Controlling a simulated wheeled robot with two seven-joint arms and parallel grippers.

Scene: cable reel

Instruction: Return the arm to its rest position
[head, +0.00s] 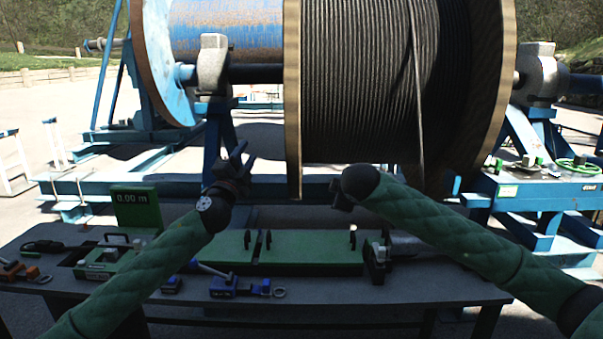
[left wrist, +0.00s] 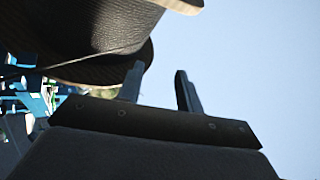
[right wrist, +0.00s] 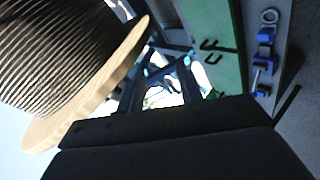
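My left gripper (head: 241,154) is raised in front of the blue reel stand, left of the big cable reel (head: 385,80). Its two fingers stand apart with nothing between them, which the left wrist view (left wrist: 158,82) also shows. My right gripper (head: 337,194) is in front of the reel's lower part, above the table, mostly hidden behind its dark wrist. In the right wrist view its fingers (right wrist: 160,75) stand apart, with no held object visible. Both green-sleeved arms reach forward over the table.
The grey table (head: 330,285) carries a green panel (head: 310,248), a display reading 0.00 m (head: 136,207), a green device (head: 103,262) and blue clamp-like tools (head: 223,286). A blue side bench (head: 540,187) with a green cable coil stands at right. The table's front right is bare.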

